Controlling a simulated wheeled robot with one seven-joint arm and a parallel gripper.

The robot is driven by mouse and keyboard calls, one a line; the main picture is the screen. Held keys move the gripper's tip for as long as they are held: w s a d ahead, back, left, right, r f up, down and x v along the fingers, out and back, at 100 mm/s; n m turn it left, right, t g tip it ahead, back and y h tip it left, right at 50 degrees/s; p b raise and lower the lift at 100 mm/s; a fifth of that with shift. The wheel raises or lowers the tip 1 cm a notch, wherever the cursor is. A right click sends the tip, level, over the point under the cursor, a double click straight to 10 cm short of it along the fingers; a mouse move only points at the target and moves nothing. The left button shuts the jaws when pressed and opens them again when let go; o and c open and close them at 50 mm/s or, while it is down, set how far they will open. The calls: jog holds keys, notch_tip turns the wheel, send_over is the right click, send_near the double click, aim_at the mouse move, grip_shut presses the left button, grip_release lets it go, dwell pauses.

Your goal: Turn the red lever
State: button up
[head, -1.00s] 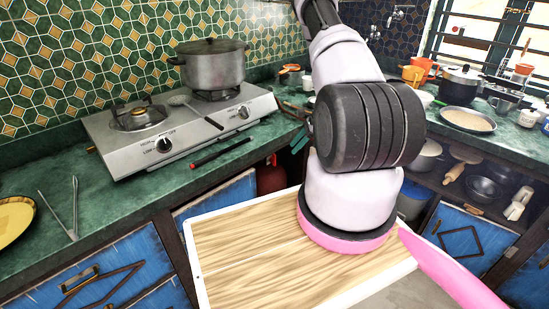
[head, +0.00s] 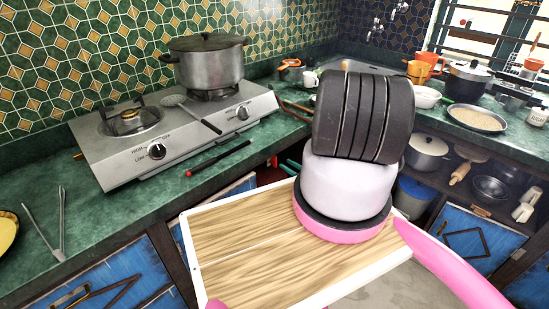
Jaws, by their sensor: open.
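I cannot make out a red lever clearly. Part of a dark red cylinder (head: 268,176) shows in the gap under the counter, mostly hidden by the wooden-topped tray (head: 235,250) of my own body. A small red spot (head: 273,161) sits just above it, too small to tell what it is. The gas hotplate (head: 107,165) stands on the green counter with two dark knobs on its front. My arm rises at the right of the middle and hides what is behind it. My gripper is not in view.
A black lighter with a red tip (head: 217,158) and tongs (head: 50,225) lie on the green counter (head: 110,222). Blue cupboard doors (head: 115,272) stand below.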

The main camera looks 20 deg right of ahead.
aim_at(276, 158)
jog(key=x, duration=0.8)
jog(key=shift+w+a, duration=0.1)
jog(key=shift+w, duration=0.15)
grip_shut()
